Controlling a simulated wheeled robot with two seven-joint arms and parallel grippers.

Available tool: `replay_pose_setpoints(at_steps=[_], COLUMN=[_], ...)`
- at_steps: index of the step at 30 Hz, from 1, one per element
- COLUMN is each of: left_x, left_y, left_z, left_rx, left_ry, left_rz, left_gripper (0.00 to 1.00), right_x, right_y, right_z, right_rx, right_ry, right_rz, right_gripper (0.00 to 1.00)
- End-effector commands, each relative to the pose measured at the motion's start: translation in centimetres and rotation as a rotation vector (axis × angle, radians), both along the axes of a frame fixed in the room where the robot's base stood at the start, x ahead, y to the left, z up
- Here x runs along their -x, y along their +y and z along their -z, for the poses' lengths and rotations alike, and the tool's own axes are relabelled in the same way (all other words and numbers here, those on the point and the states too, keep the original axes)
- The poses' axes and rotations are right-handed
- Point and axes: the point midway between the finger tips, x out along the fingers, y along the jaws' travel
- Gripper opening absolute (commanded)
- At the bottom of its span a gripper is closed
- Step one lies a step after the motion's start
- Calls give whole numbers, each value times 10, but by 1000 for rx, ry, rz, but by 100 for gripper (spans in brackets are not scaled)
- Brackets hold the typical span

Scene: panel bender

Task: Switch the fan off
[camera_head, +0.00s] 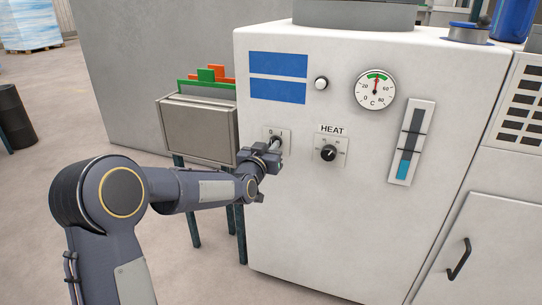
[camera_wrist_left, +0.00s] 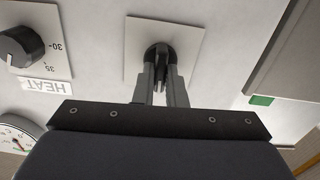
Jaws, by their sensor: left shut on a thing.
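A small switch plate (camera_head: 285,136) with marks that look like 0 and I is on the white cabinet front. In the left wrist view the plate (camera_wrist_left: 135,35) carries a round black rotary switch (camera_wrist_left: 152,50). My left gripper (camera_head: 275,144) is at this switch. In the left wrist view its two fingers (camera_wrist_left: 160,74) are shut on the switch's handle, which stands out between them. The fingers hide part of the switch, so I cannot read its setting. The right gripper is in neither view.
The HEAT knob (camera_head: 328,153) is just right of the switch. A white button (camera_head: 321,83), a dial gauge (camera_head: 375,89) and a blue level indicator (camera_head: 405,155) are on the same front. A grey bin with coloured sheets (camera_head: 198,125) stands close at the left.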

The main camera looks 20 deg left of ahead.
Motion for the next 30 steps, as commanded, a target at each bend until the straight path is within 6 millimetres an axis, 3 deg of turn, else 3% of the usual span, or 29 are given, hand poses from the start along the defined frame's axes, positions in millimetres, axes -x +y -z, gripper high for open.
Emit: replay_pose_setpoints(at_steps=[1,12,30], left_x=[0,0,0], left_y=[1,2,3], left_z=[4,3,1], left_rx=[44,330,478], left_ry=[-3,-1,0], left_rz=[0,0,-1], left_gripper=[0,0,0], right_x=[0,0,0], right_y=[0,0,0], right_z=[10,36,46], right_rx=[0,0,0], right_ry=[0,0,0], right_rz=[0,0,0], right_gripper=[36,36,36])
